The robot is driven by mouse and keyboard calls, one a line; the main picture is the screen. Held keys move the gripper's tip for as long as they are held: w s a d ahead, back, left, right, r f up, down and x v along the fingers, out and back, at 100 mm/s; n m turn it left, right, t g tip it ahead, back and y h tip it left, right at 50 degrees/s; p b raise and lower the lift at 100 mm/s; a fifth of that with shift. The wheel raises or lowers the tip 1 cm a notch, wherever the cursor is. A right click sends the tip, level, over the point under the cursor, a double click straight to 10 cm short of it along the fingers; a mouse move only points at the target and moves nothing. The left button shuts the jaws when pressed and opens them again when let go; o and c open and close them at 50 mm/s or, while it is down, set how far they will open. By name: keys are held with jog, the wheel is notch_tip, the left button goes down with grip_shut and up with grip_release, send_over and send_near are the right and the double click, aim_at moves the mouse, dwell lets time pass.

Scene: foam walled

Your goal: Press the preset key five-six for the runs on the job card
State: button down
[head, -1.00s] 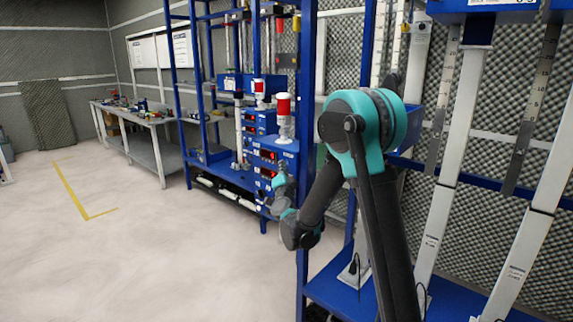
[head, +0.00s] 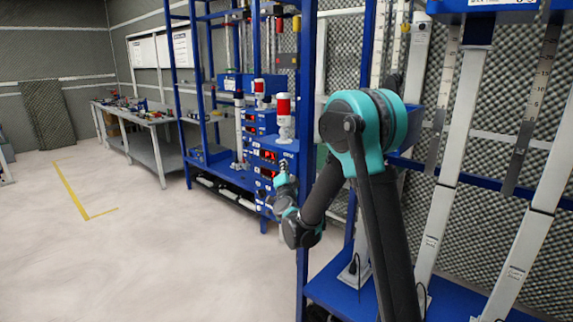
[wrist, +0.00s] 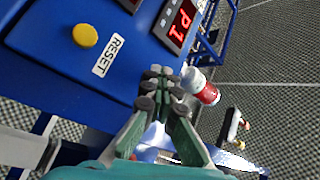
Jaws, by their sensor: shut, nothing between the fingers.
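My gripper (wrist: 160,75) is shut and empty, its fingertips in front of the lower edge of a blue control box (wrist: 60,50) in the wrist view. The box face carries a yellow button (wrist: 85,35), a white RESET label (wrist: 108,55) and a red lit display (wrist: 183,20) that seems to read P1. Contact with the box cannot be told. In the head view my gripper (head: 284,170) is small, beside the stacked blue boxes (head: 262,142) with red displays. No key marked five-six can be made out, and no job card is readable.
A blue rack post (head: 306,130) stands near my arm. A workbench (head: 150,120) is at the back left. The floor at left is clear.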

jog(key=shift+s+a, duration=0.5)
jog(key=shift+s, duration=0.15)
jog(key=s+a, duration=0.1)
jog(key=s, duration=0.1)
jog(key=s+a, duration=0.2)
dwell(0.7)
dwell(0.4)
